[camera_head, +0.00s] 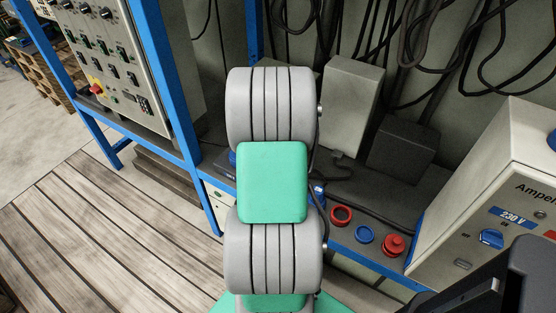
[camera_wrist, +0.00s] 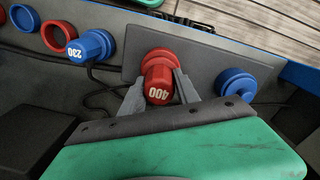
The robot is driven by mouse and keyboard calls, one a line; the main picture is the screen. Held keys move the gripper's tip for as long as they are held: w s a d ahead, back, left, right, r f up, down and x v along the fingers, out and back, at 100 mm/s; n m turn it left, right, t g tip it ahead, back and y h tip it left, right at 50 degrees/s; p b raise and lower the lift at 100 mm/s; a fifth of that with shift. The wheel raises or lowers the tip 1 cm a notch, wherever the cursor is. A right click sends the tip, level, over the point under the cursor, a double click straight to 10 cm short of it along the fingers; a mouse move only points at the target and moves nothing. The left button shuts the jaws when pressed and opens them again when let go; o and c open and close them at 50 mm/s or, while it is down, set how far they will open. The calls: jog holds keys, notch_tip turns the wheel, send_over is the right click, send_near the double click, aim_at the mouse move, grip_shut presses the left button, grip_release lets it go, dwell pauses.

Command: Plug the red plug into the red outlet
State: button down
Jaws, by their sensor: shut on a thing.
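The red plug (camera_wrist: 158,88), marked 400, sits between the two fingers of my gripper (camera_wrist: 160,80) in the wrist view. The gripper is shut on it. The red outlet (camera_wrist: 160,57) shows as a red ring on a grey plate directly behind the plug. The plug's far end overlaps the ring and looks lined up with it. I cannot tell how deep it sits, as its front end is hidden. In the head view my arm covers the gripper, the plug and this outlet.
A blue plug (camera_wrist: 90,47) marked 230 stands left of the plate. Beyond it are an empty red ring (camera_wrist: 58,37) and a blue ring (camera_wrist: 25,18). A blue outlet (camera_wrist: 236,88) is to the right. A grey box (camera_head: 500,200) stands right; black cables (camera_head: 420,45) hang behind.

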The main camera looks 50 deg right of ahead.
jog(key=shift+f, duration=0.15)
jog(key=shift+f+b, duration=0.4)
jog(key=shift+f, duration=0.25)
jog(key=c, duration=0.8)
grip_release()
jog(key=shift+o, duration=0.3)
jog(key=o, duration=0.3)
